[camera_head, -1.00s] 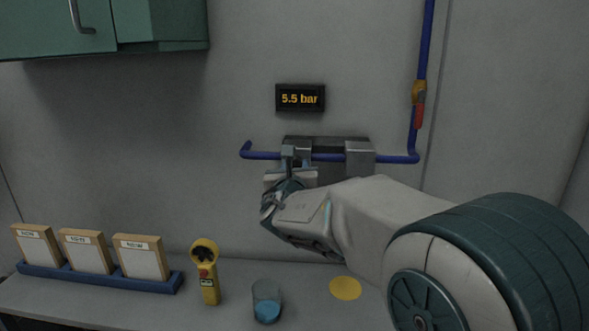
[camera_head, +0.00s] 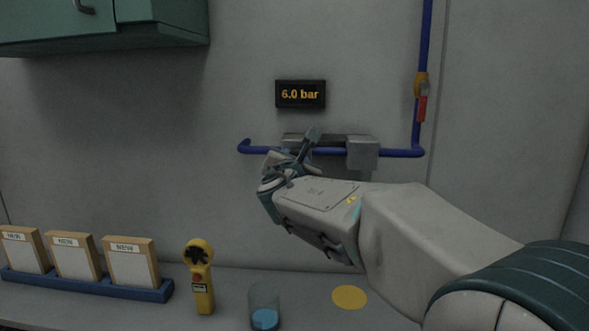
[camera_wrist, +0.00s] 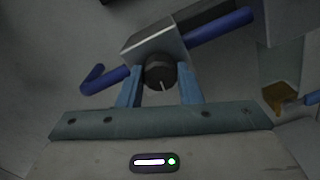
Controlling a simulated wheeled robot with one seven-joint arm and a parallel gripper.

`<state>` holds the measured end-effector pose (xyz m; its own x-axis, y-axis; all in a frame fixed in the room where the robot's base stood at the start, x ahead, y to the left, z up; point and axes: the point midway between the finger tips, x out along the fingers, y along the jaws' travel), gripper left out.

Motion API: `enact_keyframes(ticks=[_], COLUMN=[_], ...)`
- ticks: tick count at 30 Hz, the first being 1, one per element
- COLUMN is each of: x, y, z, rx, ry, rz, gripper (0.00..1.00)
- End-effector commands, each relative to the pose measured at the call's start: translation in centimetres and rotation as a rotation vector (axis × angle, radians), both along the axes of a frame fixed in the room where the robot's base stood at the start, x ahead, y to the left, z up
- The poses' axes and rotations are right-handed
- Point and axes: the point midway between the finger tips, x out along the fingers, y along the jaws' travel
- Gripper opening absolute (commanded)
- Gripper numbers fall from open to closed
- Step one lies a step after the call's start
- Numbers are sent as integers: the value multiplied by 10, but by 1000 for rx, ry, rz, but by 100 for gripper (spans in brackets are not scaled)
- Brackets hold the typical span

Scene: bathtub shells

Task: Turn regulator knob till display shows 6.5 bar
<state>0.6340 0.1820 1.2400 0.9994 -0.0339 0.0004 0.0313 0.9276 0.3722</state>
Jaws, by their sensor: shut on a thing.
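The display (camera_head: 300,94) on the wall reads 6.0 bar. Below it, the regulator sits on the blue pipe, and its grey block (camera_wrist: 152,42) shows in the wrist view. My gripper is shut on the knob. In the head view my gripper (camera_head: 295,165) is at the regulator, tilted, and it hides the knob.
A blue pipe (camera_head: 418,125) with an orange-red valve (camera_head: 422,98) runs at right. A green cabinet (camera_head: 150,25) hangs upper left.

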Motion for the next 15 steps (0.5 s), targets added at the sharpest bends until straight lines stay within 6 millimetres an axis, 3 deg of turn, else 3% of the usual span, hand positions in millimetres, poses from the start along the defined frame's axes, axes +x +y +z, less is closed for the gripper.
enact_keyframes(ticks=[14, 15], x=[0, 0], y=[1, 1], z=[-1, -1], rx=[17, 17], ry=[2, 2], rz=[2, 2], gripper=[9, 40])
